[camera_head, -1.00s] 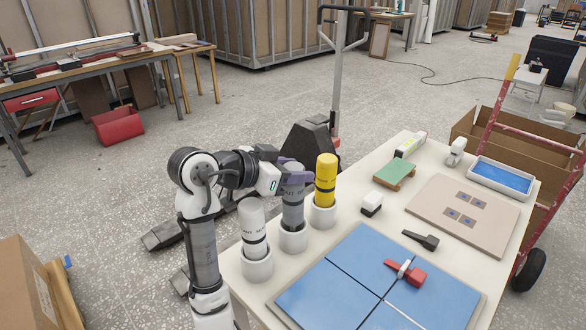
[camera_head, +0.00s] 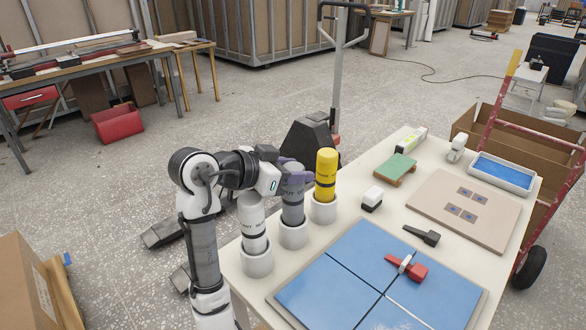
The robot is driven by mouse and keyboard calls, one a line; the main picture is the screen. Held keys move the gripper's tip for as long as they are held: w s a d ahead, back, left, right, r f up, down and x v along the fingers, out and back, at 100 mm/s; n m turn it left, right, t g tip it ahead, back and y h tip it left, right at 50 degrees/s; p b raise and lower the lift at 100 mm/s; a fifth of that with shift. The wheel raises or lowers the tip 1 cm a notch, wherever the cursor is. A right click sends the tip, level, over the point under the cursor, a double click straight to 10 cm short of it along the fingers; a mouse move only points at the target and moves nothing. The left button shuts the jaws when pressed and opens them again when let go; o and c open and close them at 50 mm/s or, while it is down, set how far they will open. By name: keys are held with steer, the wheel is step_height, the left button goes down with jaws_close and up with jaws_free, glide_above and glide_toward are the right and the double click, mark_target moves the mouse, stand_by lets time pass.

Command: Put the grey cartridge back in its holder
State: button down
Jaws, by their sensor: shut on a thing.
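The grey cartridge (camera_head: 292,206) stands upright at the table's left edge, between a white cartridge and a yellow one. Its lower end is within the mouth of a white round holder (camera_head: 294,237); how deep it sits is hidden by the rim. My gripper (camera_head: 293,176), with purple fingers, is shut on the cartridge's upper part from the left. The fingers cover part of its top.
The white cartridge (camera_head: 251,216) and yellow cartridge (camera_head: 326,176) stand close on either side in their own white holders. My arm passes just behind the white one. A blue tiled board (camera_head: 378,280) lies in front on the table (camera_head: 355,205).

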steer(key=shift+f+b, duration=0.45)
steer(key=shift+f, duration=0.2)
steer(key=shift+c, duration=1.9)
jaws_free()
steer(key=shift+r+p, duration=2.45)
steer(key=shift+r, duration=0.6)
